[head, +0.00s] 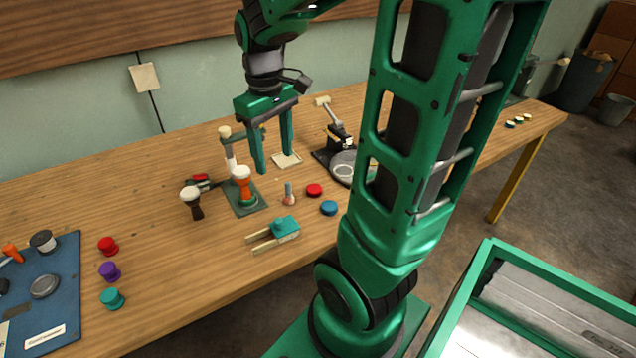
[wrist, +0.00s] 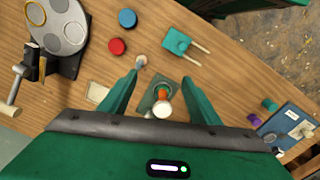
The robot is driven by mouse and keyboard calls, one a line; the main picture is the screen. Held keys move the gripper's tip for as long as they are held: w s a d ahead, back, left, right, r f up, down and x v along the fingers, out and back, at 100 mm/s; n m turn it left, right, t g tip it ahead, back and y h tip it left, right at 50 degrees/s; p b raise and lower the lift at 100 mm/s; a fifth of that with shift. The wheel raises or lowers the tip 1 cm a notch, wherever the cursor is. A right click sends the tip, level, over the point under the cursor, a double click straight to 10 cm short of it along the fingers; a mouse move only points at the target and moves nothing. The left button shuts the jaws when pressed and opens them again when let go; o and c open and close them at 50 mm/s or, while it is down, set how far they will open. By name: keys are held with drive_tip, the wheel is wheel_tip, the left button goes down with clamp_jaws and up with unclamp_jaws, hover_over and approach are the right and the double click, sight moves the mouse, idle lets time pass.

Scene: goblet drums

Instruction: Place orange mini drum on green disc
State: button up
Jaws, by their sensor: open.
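The orange mini drum (head: 242,183), a goblet shape with a white top, stands about upright on the green disc (head: 248,202) of a dark green stand base in the head view. The drum's foot appears to touch the disc. In the wrist view the drum (wrist: 161,98) shows from above, its white top hiding part of the base. My gripper (head: 277,164) is open and empty, pointing down, above and a little to the right of the drum in the head view. In the wrist view the drum lies between the lines of the two spread fingers (wrist: 159,80), apart from both.
The stand's upright post (head: 229,155) rises behind the drum. A black drum (head: 192,202) stands to its left.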

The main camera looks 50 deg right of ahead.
drive_tip(key=s+f+m, duration=0.1)
drive_tip(key=s+m, duration=0.5)
drive_tip(key=s, duration=0.9)
drive_tip(key=shift+s+f+m, duration=0.15)
drive_tip(key=shift+f+m, duration=0.15)
drive_tip(key=shift+m, duration=0.1)
drive_tip(key=shift+d, duration=0.1)
drive_tip(key=shift+w+f, duration=0.25)
drive_tip(key=shift+w, duration=0.45)
